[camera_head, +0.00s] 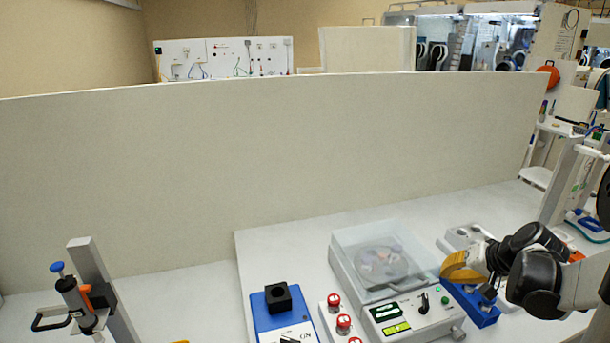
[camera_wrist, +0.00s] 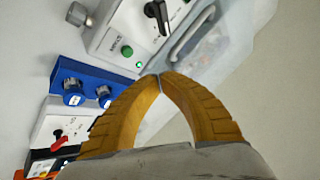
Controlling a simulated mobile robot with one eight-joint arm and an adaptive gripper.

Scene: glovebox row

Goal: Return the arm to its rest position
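My gripper (camera_head: 458,267) has yellow-orange fingers and is at the right of the head view, with my black and white arm reaching in from the right edge. It is beside the right side of a white device with a clear lid (camera_head: 385,258) and above a blue block (camera_head: 472,303). In the wrist view the two curved fingertips of my gripper (camera_wrist: 156,76) meet, and I see nothing held between them.
A blue unit with a black block (camera_head: 278,298) and a strip of red-capped knobs (camera_head: 343,322) stand left of the device. A pipette stand (camera_head: 100,290) is at far left. A tall cream partition (camera_head: 270,165) runs behind the bench.

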